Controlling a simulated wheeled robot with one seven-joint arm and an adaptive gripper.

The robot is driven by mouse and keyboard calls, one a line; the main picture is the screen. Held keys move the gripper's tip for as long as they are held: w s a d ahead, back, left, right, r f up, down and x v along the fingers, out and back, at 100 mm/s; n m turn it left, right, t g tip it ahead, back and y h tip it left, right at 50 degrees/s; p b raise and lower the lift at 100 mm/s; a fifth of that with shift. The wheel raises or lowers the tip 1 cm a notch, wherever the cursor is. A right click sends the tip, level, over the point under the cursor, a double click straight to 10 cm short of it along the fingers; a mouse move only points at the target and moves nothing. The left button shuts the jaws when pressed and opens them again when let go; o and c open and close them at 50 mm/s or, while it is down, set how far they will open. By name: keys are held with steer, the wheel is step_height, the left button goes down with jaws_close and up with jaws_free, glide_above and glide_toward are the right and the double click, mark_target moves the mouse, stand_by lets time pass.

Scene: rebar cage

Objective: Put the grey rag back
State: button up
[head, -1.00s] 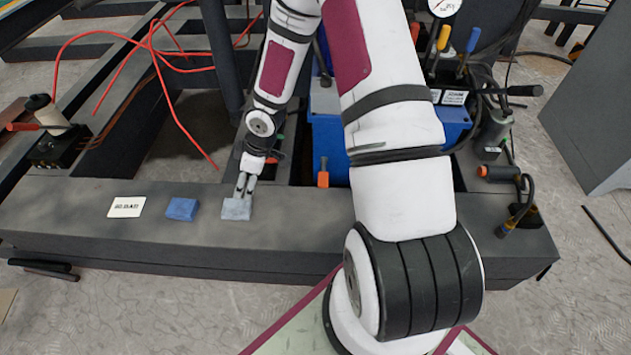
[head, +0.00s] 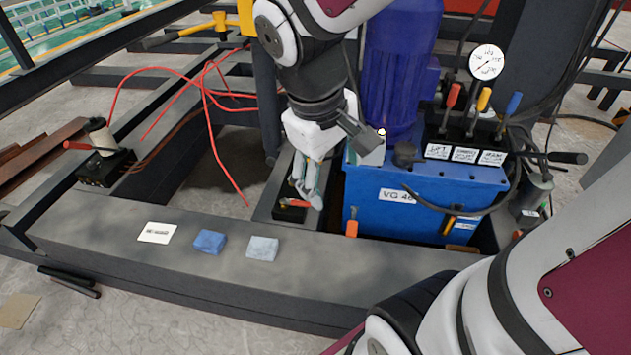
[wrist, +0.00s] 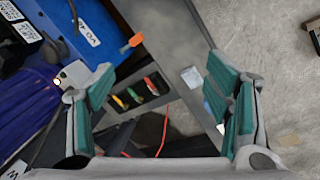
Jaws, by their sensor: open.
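The grey rag (head: 262,248) lies as a flat pale pad on the dark beam, just right of a blue rag (head: 210,241). The grey rag also shows in the wrist view (wrist: 192,77), between my spread fingers but well beyond them. My gripper (head: 308,187) is open and empty, raised behind the beam and to the right of the grey rag in the head view. Its two teal-padded fingers stand wide apart in the wrist view (wrist: 163,82).
A blue pump unit (head: 410,200) with levers and a gauge stands right of my gripper. Coloured tool handles (wrist: 133,95) sit in a slotted holder. Red cables (head: 212,120) loop at the left. The beam right of the rag is clear.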

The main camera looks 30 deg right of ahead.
steer(key=s+a+r+m+y, duration=0.1)
steer(key=s+a+r, duration=0.1)
steer(key=s, duration=0.5)
steer(key=s+a+r+m+y, duration=0.1)
steer(key=s+a, duration=0.3)
steer(key=s, duration=0.4)
steer(key=shift+s+a+r+y, duration=0.3)
steer(key=shift+r+y, duration=0.1)
step_height(320, 180, up, 32)
steer(key=t+p, duration=0.3)
steer(key=p, duration=2.7)
steer(key=shift+d+r+t+p, duration=0.25)
steer(key=shift+t+p, duration=0.05)
steer(key=shift+p, duration=0.05)
